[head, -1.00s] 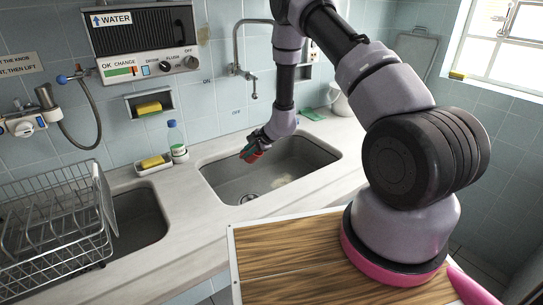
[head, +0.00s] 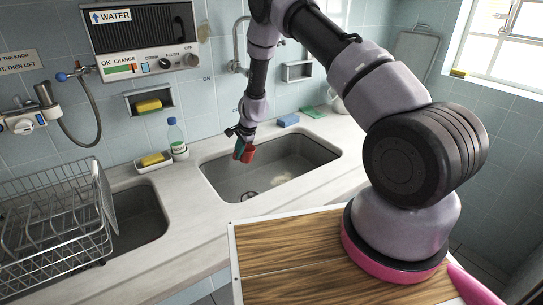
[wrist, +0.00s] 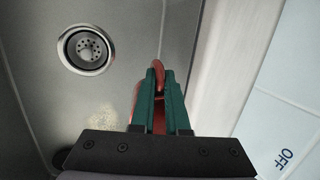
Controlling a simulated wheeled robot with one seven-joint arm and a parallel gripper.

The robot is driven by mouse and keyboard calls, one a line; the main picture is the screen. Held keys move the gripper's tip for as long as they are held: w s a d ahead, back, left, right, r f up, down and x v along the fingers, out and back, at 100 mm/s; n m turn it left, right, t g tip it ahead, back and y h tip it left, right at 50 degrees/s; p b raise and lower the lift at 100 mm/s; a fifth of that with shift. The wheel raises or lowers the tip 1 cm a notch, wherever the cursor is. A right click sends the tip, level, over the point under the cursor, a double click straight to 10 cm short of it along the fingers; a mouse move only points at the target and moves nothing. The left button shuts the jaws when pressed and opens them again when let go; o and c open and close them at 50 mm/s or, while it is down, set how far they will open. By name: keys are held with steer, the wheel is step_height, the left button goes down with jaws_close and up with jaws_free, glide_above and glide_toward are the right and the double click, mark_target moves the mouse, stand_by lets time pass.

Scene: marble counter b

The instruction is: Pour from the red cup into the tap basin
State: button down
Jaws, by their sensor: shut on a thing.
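The red cup (head: 248,154) hangs in my gripper (head: 240,150) over the back part of the tap basin (head: 222,182). The teal fingers are shut on it; in the wrist view my gripper (wrist: 163,95) has a curved red part of the cup (wrist: 158,66) between and beyond its fingers. The cup looks roughly upright in the head view, but its exact tilt and its inside are hidden. The wrist view looks down at the basin floor (wrist: 35,25) and round drain (wrist: 87,50). A pale, speckled patch (wrist: 103,118) shows on the floor.
The tap (head: 237,60) rises behind the basin, close to my arm. A blue sponge (head: 288,120) and a green one (head: 312,112) lie on the back counter. A bottle (head: 177,139) and a sponge dish (head: 153,162) stand left. A dish rack (head: 50,215) sits further left.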

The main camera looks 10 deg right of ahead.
steer(key=shift+w+a+f+g+h+p, duration=0.45)
steer(key=shift+w+a+g+h+p, duration=0.25)
steer(key=shift+h, duration=0.5)
stand_by(0.7)
